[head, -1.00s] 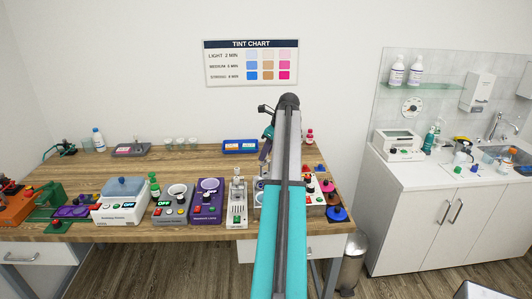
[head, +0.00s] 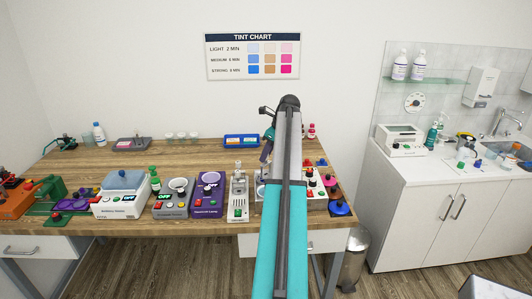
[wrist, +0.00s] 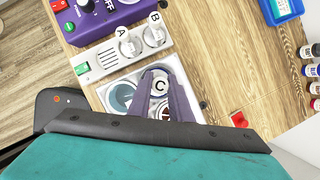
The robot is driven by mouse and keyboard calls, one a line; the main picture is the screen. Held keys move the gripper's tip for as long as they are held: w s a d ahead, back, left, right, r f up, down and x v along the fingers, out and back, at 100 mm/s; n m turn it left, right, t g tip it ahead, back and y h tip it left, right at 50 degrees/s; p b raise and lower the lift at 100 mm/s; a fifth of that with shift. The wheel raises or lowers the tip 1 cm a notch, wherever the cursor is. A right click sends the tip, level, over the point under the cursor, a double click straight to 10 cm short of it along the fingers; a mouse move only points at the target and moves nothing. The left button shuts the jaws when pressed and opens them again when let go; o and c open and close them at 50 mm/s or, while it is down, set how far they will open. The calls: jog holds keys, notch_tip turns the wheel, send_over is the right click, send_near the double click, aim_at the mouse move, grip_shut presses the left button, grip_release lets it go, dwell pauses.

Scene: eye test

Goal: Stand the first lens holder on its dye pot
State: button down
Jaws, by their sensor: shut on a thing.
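My gripper (wrist: 161,82) has purple fingers, closed around a round pale holder marked C (wrist: 160,86) in the wrist view. It is over a pale dye-pot unit (wrist: 104,92) with several round wells. A blue-grey pot (wrist: 121,97) lies left of the fingers, and a dark red one shows partly between them. I cannot tell whether C touches a pot. Holders marked A (wrist: 122,32) and B (wrist: 155,18) stand upright on a grey device (wrist: 95,62). In the head view my arm hides most of the pot unit; my purple fingers (head: 266,152) show beside it.
A purple device (head: 207,196) stands left of the grey device. A blue tray (head: 240,140) is at the back. A red knob (wrist: 238,119) lies right of the pots in the wrist view; several small bottles (wrist: 313,70) stand farther right. Bare wood separates them from the pots.

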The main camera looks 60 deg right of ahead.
jog(key=shift+f, duration=0.6)
jog(key=shift+f, duration=0.3)
dwell(0.8)
jog(key=c, duration=1.2)
grip_release()
jog(key=shift+r+p, duration=2.45)
jog(key=shift+r, duration=0.55)
